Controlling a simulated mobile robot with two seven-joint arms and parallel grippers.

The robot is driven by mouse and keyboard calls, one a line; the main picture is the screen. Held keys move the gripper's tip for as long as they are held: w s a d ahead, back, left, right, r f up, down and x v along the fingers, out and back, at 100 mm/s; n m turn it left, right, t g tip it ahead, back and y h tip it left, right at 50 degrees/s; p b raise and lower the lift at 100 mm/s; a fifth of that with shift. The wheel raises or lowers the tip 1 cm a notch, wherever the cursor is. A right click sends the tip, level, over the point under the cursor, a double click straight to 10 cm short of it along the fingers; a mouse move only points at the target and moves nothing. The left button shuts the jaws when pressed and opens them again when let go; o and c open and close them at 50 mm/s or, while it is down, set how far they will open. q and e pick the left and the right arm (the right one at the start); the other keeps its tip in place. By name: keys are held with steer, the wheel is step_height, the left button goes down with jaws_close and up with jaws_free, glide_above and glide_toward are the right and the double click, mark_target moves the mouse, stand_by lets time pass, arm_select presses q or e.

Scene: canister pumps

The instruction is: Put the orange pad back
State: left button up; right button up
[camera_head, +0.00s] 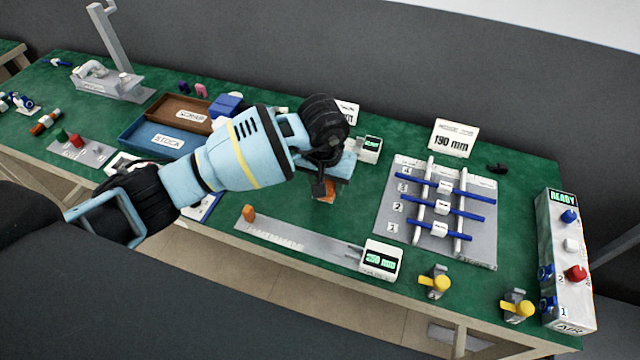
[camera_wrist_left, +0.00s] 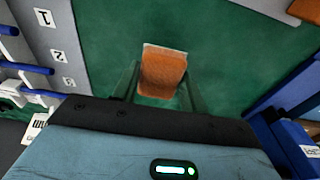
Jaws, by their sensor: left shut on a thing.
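An orange pad (camera_head: 328,192) is between the fingers of my left gripper (camera_head: 325,184), over the green table near its middle. In the left wrist view the orange pad (camera_wrist_left: 163,74) is a block with a pale far edge, and the two fingers of my left gripper (camera_wrist_left: 163,88) stand on either side of it. The gripper is shut on the pad. I cannot tell whether the pad touches the table. My gripper and wrist hide part of it in the head view. My right gripper is not in view.
A measuring rail (camera_head: 300,240) with a small orange block (camera_head: 249,213) and a display (camera_head: 381,259) lies in front. A grey rack (camera_head: 395,215) holding blue rods stands right. A blue STOCK tray (camera_head: 133,140) and brown tray (camera_head: 160,108) are left. A control box (camera_head: 570,250) stands far right.

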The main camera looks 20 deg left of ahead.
arm_select(q)
steer(key=shift+w+a, duration=0.5)
steer(key=shift+a, duration=0.2)
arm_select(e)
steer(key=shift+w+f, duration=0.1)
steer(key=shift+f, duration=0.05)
